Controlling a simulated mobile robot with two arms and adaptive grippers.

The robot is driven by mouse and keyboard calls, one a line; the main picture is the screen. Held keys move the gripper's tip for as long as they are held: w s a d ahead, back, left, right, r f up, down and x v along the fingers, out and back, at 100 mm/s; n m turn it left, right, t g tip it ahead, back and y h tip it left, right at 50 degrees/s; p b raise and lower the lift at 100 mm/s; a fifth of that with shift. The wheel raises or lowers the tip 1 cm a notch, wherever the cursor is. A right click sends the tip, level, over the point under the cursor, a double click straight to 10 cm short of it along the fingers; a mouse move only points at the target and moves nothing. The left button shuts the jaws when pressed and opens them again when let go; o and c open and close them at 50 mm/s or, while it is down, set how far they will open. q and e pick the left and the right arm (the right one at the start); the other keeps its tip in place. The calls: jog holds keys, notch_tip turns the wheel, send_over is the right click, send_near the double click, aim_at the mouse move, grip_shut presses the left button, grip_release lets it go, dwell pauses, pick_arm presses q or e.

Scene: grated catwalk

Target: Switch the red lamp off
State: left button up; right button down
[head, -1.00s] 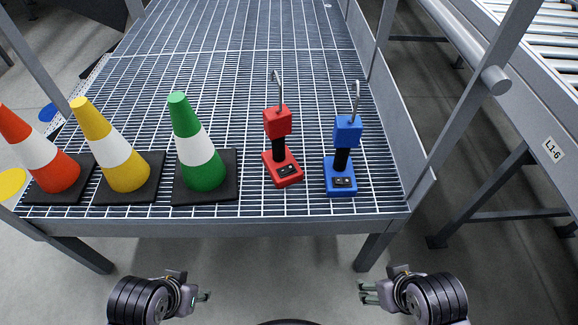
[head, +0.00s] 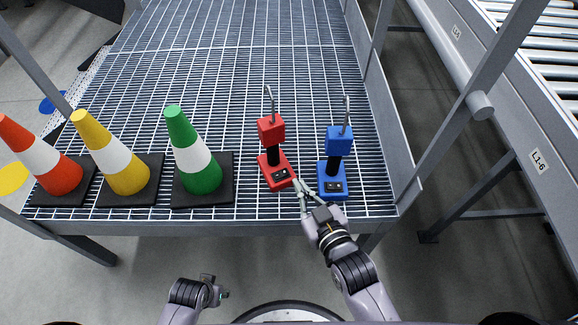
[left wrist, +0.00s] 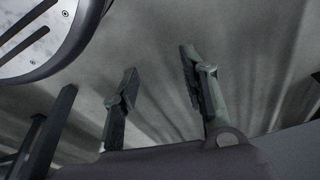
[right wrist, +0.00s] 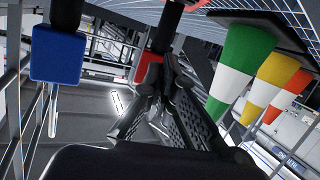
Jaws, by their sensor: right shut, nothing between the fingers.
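The red lamp (head: 271,130) stands upright on the grated deck, with a hook on top, a black stem and a red base with a small dark switch panel (head: 281,174). Whether it is lit cannot be told. My right gripper (head: 299,187) is shut and empty, its fingertips close to the front right edge of the red base; contact cannot be told. In the right wrist view the red lamp (right wrist: 148,64) is partly hidden behind the fingers (right wrist: 165,85). My left gripper (head: 219,293) is open and empty, low in front of the deck; its fingers (left wrist: 160,85) show apart in the left wrist view.
A blue lamp (head: 339,140) stands just right of the red one, close to my right gripper. Green (head: 202,181), yellow (head: 128,178) and orange (head: 62,177) cones stand to the left. The grating (head: 240,70) behind is clear. A side rail (head: 395,150) bounds the right.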

jog(key=shift+w, duration=0.1)
jog(key=b, duration=0.3)
send_over(290, 180)
jog(key=a, duration=0.1)
notch_tip(290, 180, down, 3)
jog(key=shift+w+r, duration=0.1)
jog(key=shift+r, duration=0.1)
jog(key=f, duration=0.3)
jog(key=shift+s+d, duration=0.2)
jog(key=shift+d, duration=0.05)
pick_arm(q)
notch_tip(290, 180, up, 12)
jog(key=w, duration=0.1)
jog(key=shift+w+t+b, duration=0.25)
jog(key=shift+t+b, duration=0.05)
pick_arm(e)
jog(key=shift+f, duration=0.4)
jog(key=shift+w+d+f+m+p, duration=0.1)
jog(key=shift+d+f+m+p, duration=0.1)
jog(key=shift+f+m+p, duration=0.3)
jog(key=shift+s+d+r, duration=0.15)
jog(key=shift+s, duration=0.3)
pick_arm(q)
jog(key=x, duration=0.3)
jog(key=shift+s+f, duration=0.1)
jog(key=shift+s, duration=0.2)
pick_arm(e)
jog(key=v, duration=1.1)
jog(key=shift+d, duration=0.1)
